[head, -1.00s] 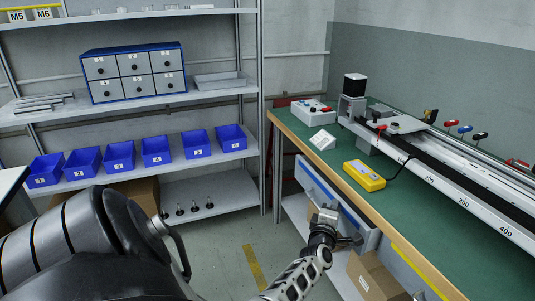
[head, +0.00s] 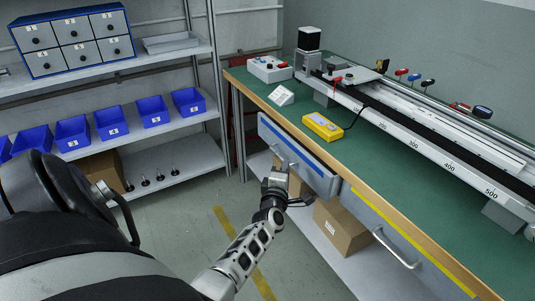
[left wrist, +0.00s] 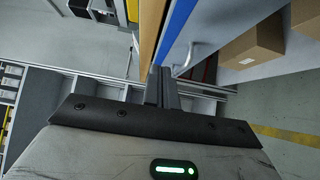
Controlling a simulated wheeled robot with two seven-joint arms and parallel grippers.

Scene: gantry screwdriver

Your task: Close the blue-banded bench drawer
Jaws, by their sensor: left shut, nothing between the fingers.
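The blue-banded drawer (head: 312,169) is under the green bench top, its front panel close to the wooden bench edge. My left gripper (head: 277,176) is shut and empty in front of the drawer panel, near the handle. In the left wrist view its fingers (left wrist: 161,82) are together, pointing along the panel; I cannot tell whether they touch it. My right gripper is not in view.
A yellow-banded drawer (head: 395,240) with a handle is to the right. Cardboard boxes (head: 342,226) stand on the lower bench shelf. On the bench are a yellow device (head: 322,127) and a long rail gantry (head: 420,140). Shelving with blue bins (head: 112,122) stands left; floor between is open.

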